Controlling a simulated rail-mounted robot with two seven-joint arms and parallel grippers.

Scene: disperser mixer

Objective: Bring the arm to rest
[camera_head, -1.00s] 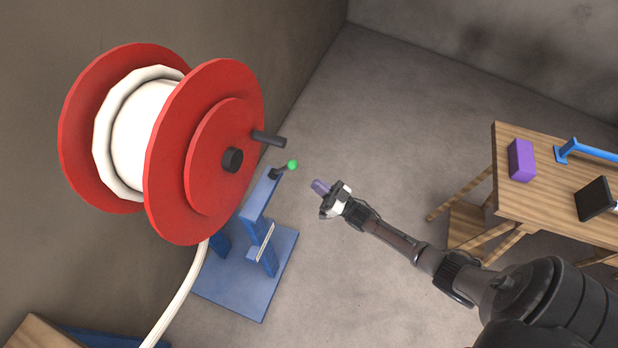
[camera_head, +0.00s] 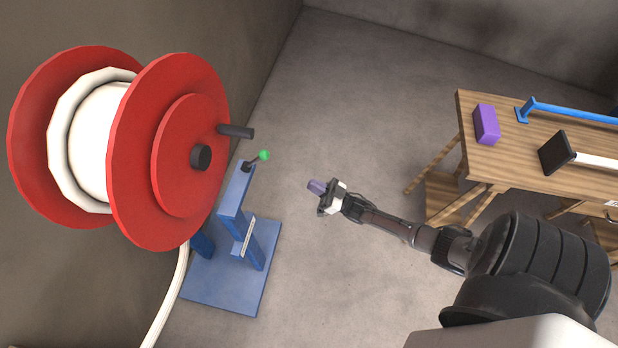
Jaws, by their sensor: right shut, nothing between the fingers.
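My right arm (camera_head: 395,228) comes in from the lower right and reaches out to the left over the floor. Its gripper (camera_head: 317,187) is shut with purple fingertips and holds nothing. It hangs in free air, right of the blue stand (camera_head: 236,210) and apart from it. My left gripper is not in view.
A red reel (camera_head: 175,150) with white hose and a dark handle (camera_head: 238,131) is at the left. The stand has a green-knobbed lever (camera_head: 263,155). A wooden table (camera_head: 510,160) at the right bears a purple block (camera_head: 487,124), a blue bar (camera_head: 570,114) and a black-headed tool (camera_head: 556,153).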

